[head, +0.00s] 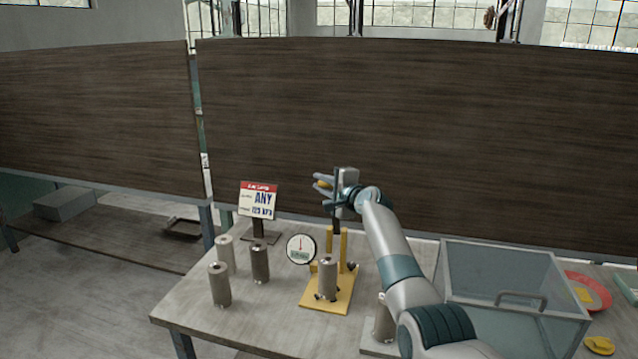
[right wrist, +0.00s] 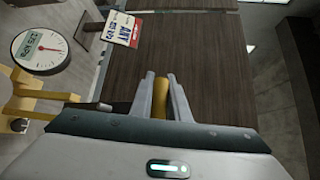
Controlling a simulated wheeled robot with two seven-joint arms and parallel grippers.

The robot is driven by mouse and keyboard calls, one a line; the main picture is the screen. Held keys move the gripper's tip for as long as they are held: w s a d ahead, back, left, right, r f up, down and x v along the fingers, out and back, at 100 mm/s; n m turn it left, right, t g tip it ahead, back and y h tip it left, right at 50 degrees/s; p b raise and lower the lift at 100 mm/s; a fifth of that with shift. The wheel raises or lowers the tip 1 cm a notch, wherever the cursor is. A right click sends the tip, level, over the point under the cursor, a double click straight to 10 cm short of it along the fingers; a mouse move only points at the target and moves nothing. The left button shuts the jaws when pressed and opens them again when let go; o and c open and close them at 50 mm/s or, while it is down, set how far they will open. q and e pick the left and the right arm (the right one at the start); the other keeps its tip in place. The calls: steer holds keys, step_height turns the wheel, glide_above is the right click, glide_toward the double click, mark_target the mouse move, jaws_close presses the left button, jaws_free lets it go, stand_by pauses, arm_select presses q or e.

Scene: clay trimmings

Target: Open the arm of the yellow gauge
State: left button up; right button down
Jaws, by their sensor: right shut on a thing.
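The yellow gauge stands on the table, with a yellow base (head: 316,304), yellow uprights (head: 343,245) and a round white dial (head: 300,248). A grey clay cylinder (head: 327,280) stands upright on its base. My right gripper (head: 322,185) is raised above the gauge, its fingers pointing left. It is shut on a yellow bar, the handle of the gauge's arm, which shows between the fingers in the right wrist view (right wrist: 160,98). The handle is high above the cylinder. How the arm joins the uprights is partly hidden by my gripper. My left gripper is out of view.
Several grey cylinders (head: 260,263) stand left of the gauge, near a sign (head: 258,200) reading ANY. Another cylinder (head: 384,320) stands beside my right arm. A clear bin (head: 500,262) is at the right, with a red dish (head: 604,292) beyond. The front left table is clear.

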steer(key=c, duration=1.7)
jaws_free()
steer(key=shift+d+f, duration=0.3)
steer(key=shift+f, duration=0.2)
steer(key=shift+d+f, duration=0.3)
steer(key=shift+f, duration=0.2)
steer(key=shift+w+d+f, duration=0.15)
steer(key=shift+w+d, duration=0.1)
steer(key=shift+w, duration=0.05)
steer(key=shift+s, duration=0.15)
